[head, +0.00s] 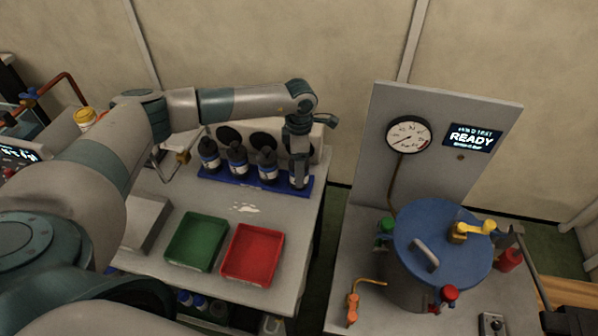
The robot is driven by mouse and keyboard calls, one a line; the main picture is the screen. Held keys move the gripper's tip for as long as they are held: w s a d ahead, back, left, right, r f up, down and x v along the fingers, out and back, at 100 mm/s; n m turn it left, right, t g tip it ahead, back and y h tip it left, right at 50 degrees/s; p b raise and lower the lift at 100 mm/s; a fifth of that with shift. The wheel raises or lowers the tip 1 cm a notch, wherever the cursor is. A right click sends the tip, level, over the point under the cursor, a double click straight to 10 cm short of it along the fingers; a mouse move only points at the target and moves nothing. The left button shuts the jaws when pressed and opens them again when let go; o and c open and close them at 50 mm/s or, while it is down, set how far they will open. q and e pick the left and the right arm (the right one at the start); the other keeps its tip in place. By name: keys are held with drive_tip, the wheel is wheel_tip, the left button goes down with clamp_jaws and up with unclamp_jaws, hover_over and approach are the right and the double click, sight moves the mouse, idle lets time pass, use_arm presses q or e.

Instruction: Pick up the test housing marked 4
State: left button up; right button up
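Several dark test housings with white and blue labels stand upright in a row on a blue rack (240,184) at the back of the left table. From the left they are the first housing (209,153), the second housing (237,158) and the third housing (267,164). A further housing at the right end is mostly hidden behind my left gripper (300,178). Its label numbers are too small to read. My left gripper points down at this right-end housing; its fingers overlap it in the picture. I cannot tell whether they are closed on it.
A green tray (196,262) and a red tray (232,272) lie empty on the front of the table. A blue-lidded vessel (455,270) stands on the right bench, below a gauge (408,135) and a display reading READY (473,138). A gap separates the two benches.

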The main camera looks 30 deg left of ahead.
use_arm(q)
drive_tip(key=c, duration=1.5)
drive_tip(key=shift+w+r, duration=0.1)
drive_tip(key=shift+r, duration=0.1)
drive_tip(key=shift+r+b, duration=0.5)
drive_tip(key=shift+b, duration=0.1)
wheel_tip(320, 180, up, 2)
drive_tip(key=shift+r+b, duration=0.15)
drive_tip(key=shift+b, duration=0.7)
drive_tip(key=shift+s+d+r+b, duration=0.75)
drive_tip(key=shift+s+d+r, duration=0.5)
drive_tip(key=shift+d, duration=0.25)
drive_tip(key=shift+s+d+r+b, duration=0.8)
drive_tip(key=shift+s+d+r, duration=0.45)
drive_tip(key=shift+d, duration=0.3)
drive_tip(key=shift+s+d+r+b, duration=0.75)
drive_tip(key=shift+s+d+r, duration=0.5)
drive_tip(key=shift+d, duration=0.25)
